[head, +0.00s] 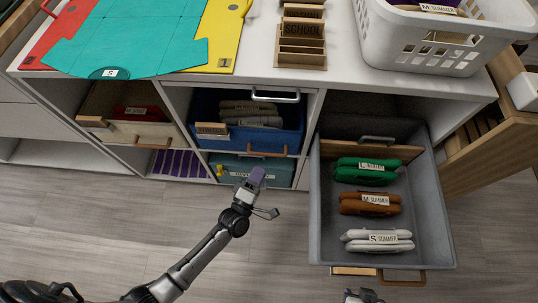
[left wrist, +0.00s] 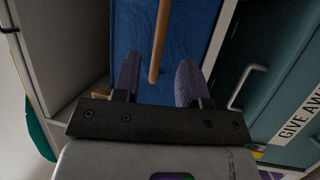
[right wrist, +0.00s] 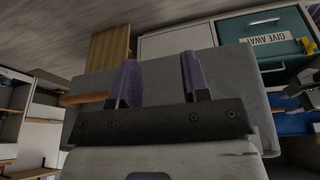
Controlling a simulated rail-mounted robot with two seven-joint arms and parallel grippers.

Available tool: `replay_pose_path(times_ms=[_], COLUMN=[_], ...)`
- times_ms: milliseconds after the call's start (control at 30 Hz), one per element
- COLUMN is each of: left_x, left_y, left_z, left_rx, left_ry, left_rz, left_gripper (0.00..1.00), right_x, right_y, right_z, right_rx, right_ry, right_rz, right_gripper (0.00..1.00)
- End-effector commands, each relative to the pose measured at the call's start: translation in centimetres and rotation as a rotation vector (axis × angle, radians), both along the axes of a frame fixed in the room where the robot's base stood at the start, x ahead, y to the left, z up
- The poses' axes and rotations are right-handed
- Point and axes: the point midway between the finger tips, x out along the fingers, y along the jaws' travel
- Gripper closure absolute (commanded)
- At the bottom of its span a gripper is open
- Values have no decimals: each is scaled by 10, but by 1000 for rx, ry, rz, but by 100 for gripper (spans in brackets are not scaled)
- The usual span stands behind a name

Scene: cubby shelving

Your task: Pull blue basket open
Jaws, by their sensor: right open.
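The blue basket (head: 262,137) sits in the middle cubby with grey folded clothes in it. A wooden bar handle (head: 268,152) is on its front. In the left wrist view the blue front (left wrist: 187,30) fills the middle, and the handle (left wrist: 160,40) runs down between my finger pads. My left gripper (head: 256,178) is open at the handle, with gaps on both sides; I cannot tell how deep the bar sits between the fingers. My right gripper (right wrist: 158,80) is open and empty, near the grey basket's front; only its tip (head: 362,296) shows in the head view.
The grey basket (head: 436,225) at right is pulled far out, holding several folded shirts. A teal drawer (head: 235,170) labelled give away lies under the blue basket. A beige basket (head: 150,132) is at left. Clothing boards and a white basket (head: 410,45) stand on top.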

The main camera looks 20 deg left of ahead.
Motion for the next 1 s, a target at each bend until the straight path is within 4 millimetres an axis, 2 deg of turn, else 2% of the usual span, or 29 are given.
replay_pose_path(times_ms=[33, 200, 400, 600, 933, 1000], left_x=[10, 38, 60, 71, 73, 73], left_y=[-1, -4, -6, -7, -7, -7], left_z=[-1, 5, 10, 12, 13, 13], left_rx=[-2, -2, 0, 1, 1, 1], left_ry=[-4, -2, -1, 1, 2, 2], left_rz=[2, 2, 1, 0, 0, 0], left_gripper=[61, 61, 61, 61, 61, 66], right_x=[0, 0, 0, 0, 0, 0], right_y=[0, 1, 1, -1, -2, -2], right_z=[-7, -17, -24, -27, -28, -28], right_rx=[1, 2, 1, -1, -8, -9], right_ry=[0, 0, 1, 1, 1, 2], right_rz=[-1, -1, -2, 1, 6, 6], right_gripper=[57, 57, 57, 57, 57, 57])
